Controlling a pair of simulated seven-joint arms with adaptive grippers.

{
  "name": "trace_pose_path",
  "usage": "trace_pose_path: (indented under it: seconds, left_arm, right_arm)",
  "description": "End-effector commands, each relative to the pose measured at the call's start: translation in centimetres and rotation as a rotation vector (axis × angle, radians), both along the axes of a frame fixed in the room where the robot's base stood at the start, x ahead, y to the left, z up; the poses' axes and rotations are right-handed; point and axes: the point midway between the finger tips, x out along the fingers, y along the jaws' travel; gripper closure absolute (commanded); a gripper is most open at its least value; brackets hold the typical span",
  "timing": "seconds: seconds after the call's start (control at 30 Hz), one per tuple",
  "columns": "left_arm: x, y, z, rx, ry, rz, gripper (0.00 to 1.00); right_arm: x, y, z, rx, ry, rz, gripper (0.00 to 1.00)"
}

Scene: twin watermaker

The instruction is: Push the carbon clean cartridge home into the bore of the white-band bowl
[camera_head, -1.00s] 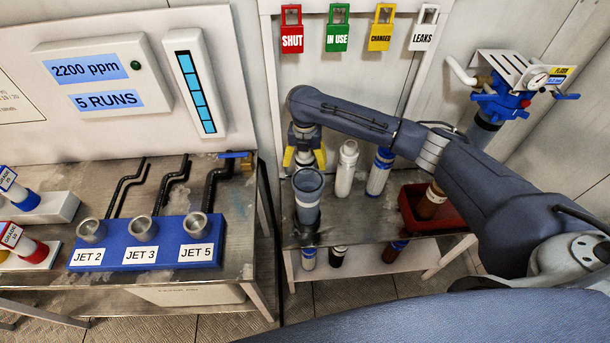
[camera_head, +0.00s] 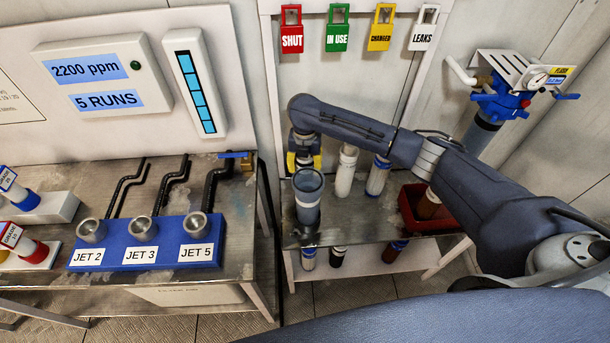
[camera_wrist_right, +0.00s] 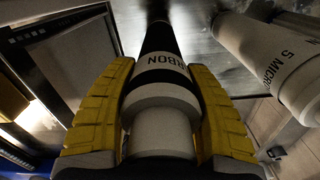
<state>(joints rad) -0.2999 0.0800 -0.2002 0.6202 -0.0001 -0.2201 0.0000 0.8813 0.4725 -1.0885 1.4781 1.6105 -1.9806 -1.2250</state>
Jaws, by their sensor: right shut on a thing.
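My right gripper (camera_head: 303,162) is low over the bench, just behind a translucent grey-blue bowl (camera_head: 307,200). In the right wrist view, its yellow fingers (camera_wrist_right: 163,85) are shut on the carbon clean cartridge (camera_wrist_right: 165,36), around its pale end. The cartridge has a dark body and a white label ending in "RBON". In the head view the cartridge is hidden behind the gripper and bowl. The bowl stands upright with its mouth open, apart from the cartridge. I cannot make out a white band on it. My left gripper is not in view.
A white 5 micron cartridge (camera_wrist_right: 275,60) stands close to the right of the held one. A blue-capped cartridge (camera_head: 378,176) and a red tray (camera_head: 412,222) are farther right. A blue jet block (camera_head: 145,258) is on the left bench.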

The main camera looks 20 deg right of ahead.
Motion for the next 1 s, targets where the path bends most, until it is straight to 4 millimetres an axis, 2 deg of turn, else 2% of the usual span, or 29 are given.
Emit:
trace_pose_path:
  seconds: [0.03,0.2,0.27,0.57,0.67,0.83,1.0]
  left_arm:
    - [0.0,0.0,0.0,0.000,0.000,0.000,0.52]
    - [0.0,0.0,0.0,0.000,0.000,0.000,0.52]
    - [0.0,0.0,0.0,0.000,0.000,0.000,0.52]
    - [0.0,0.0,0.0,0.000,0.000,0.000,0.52]
    - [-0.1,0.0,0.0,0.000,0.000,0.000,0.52]
    - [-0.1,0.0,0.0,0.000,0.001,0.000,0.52]
    - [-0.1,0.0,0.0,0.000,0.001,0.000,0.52]
  right_arm:
    - [0.0,0.0,0.0,0.000,0.000,0.000,0.73]
    - [0.0,0.0,0.0,0.000,0.001,0.000,0.93]
    - [0.0,0.0,0.0,0.001,0.000,0.000,0.98]
    - [0.0,0.0,0.4,0.001,0.000,0.000,0.98]
    - [0.1,0.0,1.2,0.001,-0.003,0.002,0.98]
    - [0.2,0.0,4.0,-0.001,-0.006,0.002,0.98]
    - [-2.5,-3.0,3.5,-0.002,0.000,0.000,0.98]
